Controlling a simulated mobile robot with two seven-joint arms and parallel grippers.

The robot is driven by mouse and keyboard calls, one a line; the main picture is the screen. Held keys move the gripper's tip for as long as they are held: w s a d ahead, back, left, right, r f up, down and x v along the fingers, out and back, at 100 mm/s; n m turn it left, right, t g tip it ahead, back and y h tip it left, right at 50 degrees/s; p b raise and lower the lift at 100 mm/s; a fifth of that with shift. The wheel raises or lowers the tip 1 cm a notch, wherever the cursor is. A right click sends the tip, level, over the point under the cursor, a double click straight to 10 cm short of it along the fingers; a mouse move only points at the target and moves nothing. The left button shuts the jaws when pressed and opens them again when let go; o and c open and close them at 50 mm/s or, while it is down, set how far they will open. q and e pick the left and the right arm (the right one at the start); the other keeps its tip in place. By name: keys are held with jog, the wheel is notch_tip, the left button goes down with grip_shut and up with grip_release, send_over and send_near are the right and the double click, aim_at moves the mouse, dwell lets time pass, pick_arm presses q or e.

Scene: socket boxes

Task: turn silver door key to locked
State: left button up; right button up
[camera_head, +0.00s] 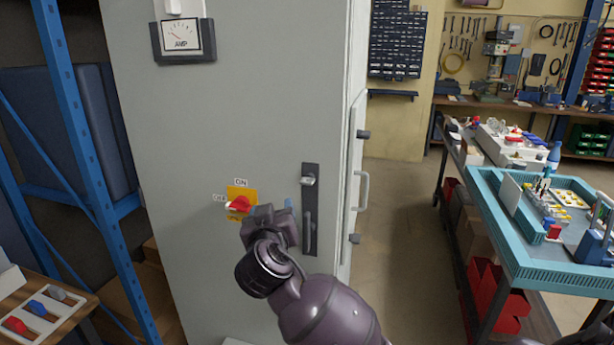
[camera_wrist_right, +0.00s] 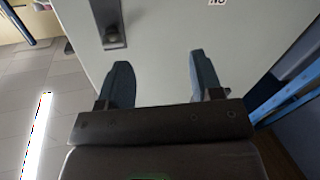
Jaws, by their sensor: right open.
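The silver door key (camera_head: 308,181) sits at the top of a dark upright lock plate (camera_head: 310,228) on the grey cabinet door. In the right wrist view the silver key (camera_wrist_right: 114,38) is on the dark plate, beyond one fingertip and off to the left. A lever handle (camera_head: 308,232) is lower on the plate. My right gripper (camera_head: 273,206) is in front of the door, left of the plate and a little below the key. Its two blue-grey fingers (camera_wrist_right: 158,68) are apart with nothing between them. My left gripper is out of view.
A red rotary switch (camera_head: 240,203) on a yellow plate labelled ON is just left of my right gripper. An AMP meter (camera_head: 183,38) is higher up. A blue rack (camera_head: 90,150) stands left; a cart with a teal tray (camera_head: 545,268) stands right. Floor between is clear.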

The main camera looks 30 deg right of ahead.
aim_at(306, 184)
notch_tip(306, 184, up, 2)
jog(key=s+d+m+g+h, duration=0.3)
jog(key=m+h, duration=0.1)
jog(key=m, duration=0.2)
jog(key=p+x, duration=0.2)
jog(key=x, duration=0.8)
jog(key=shift+w+d+p, duration=0.2)
jog(key=shift+w+p, duration=0.05)
jog(key=shift+p, duration=0.1)
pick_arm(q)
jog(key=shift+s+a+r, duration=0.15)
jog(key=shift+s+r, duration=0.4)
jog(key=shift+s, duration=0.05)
pick_arm(e)
jog(key=c, duration=0.9)
jog(key=shift+c, duration=0.2)
